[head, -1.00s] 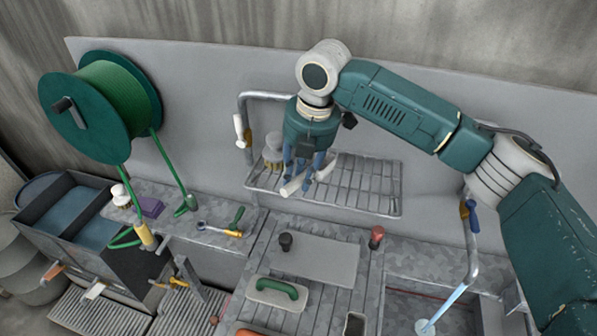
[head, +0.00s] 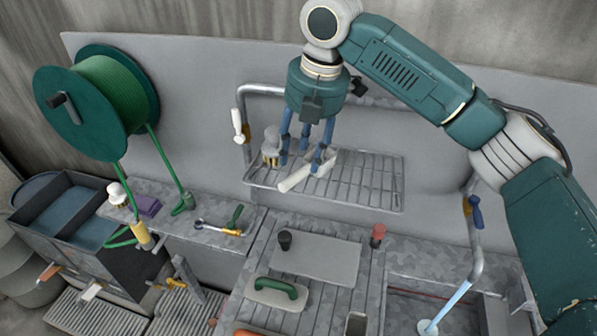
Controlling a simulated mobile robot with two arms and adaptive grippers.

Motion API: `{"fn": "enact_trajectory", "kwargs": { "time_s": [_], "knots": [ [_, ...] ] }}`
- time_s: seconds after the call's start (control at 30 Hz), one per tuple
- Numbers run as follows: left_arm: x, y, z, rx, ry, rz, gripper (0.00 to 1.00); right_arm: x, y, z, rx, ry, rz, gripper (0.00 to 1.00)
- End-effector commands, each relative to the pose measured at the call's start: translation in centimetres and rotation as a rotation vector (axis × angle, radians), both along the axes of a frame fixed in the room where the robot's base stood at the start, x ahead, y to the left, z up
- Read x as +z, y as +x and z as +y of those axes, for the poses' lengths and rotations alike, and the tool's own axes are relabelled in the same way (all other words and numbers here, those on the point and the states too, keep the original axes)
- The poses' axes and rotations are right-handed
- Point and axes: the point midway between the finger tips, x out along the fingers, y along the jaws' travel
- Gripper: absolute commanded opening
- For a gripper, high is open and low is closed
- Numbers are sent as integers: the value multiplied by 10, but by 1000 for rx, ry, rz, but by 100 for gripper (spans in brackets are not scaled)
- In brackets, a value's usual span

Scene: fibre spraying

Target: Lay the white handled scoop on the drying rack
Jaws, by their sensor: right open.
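The white handled scoop (head: 297,179) lies on the left part of the wire drying rack (head: 367,188), its handle pointing to the lower left. My right gripper (head: 305,165) hangs above it, pointing down, with its blue fingers spread open. The fingertips are close to the scoop and hide part of it; whether they touch it I cannot tell. My left gripper is not in the head view.
A brush (head: 270,147) stands at the rack's left end, close to the fingers. A bent pipe tap with a white handle (head: 238,122) rises left of the rack. The rack's right half is clear. Below is a worktop with a green-handled float (head: 277,291).

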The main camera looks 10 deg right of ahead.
Motion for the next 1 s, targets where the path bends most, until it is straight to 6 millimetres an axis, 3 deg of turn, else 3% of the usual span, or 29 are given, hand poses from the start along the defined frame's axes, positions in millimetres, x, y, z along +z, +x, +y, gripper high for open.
{"fn": "enact_trajectory", "kwargs": {
  "time_s": [0.03, 0.2, 0.4, 1.0],
  "knots": [
    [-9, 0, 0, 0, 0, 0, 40, 8, -1, 0, 1, 1, -4, 45],
    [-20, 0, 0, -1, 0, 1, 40, 39, -6, -5, 1, 1, -2, 45],
    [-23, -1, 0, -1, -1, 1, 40, 59, -9, -8, 1, 1, 1, 45],
    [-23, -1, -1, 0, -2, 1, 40, 58, -8, -7, -6, 6, 3, 45]
  ]
}}
